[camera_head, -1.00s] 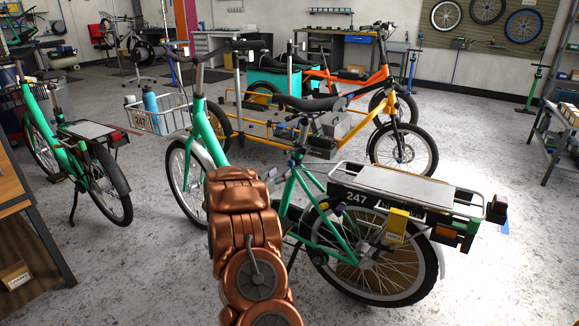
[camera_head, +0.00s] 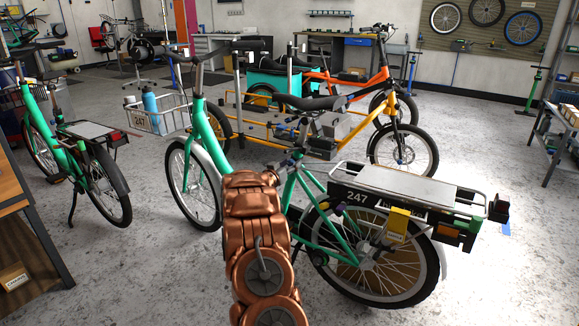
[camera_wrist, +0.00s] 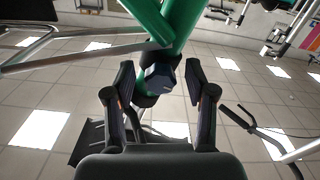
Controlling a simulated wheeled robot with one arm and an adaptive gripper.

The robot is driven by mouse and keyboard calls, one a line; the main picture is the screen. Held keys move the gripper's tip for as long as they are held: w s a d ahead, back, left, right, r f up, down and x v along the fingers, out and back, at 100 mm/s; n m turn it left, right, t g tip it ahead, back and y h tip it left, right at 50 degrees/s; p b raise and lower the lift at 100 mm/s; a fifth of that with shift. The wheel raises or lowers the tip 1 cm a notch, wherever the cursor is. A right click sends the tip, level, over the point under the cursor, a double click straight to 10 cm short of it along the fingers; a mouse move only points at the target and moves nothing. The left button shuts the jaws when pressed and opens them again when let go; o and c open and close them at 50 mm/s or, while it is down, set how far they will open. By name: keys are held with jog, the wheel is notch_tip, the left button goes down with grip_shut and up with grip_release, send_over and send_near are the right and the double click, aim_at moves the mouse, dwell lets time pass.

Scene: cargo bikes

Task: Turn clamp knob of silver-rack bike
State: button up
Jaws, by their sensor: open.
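The green bike (camera_head: 208,133) with the silver rack (camera_head: 400,184) and the number 247 stands in front of me in the head view. Its black saddle (camera_head: 311,102) is above the seat tube. In the wrist view, a dark faceted clamp knob (camera_wrist: 159,77) sits on a black collar at the green frame tube (camera_wrist: 183,22). My gripper (camera_wrist: 163,98) is open, one finger on each side of the knob, with visible gaps. I see no contact. In the head view my bronze arm reaches toward the seat tube and the fingers cannot be made out.
Another green bike (camera_head: 97,180) stands at the left, beside a wooden bench (camera_head: 20,200). A yellow cargo bike (camera_head: 352,128) and an orange bike (camera_head: 345,85) stand behind. The right floor is clear up to a shelf (camera_head: 562,130).

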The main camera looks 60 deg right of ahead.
jog(key=shift+c, duration=0.3)
grip_shut()
jog(key=shift+a, duration=0.15)
jog(key=shift+m, duration=0.5)
jog(key=m, duration=0.3)
jog(key=shift+m, duration=0.3)
jog(key=m+b, duration=0.1)
jog(key=m, duration=0.3)
jog(key=shift+m, duration=0.3)
jog(key=shift+d+r, duration=0.1)
jog(key=shift+d, duration=0.1)
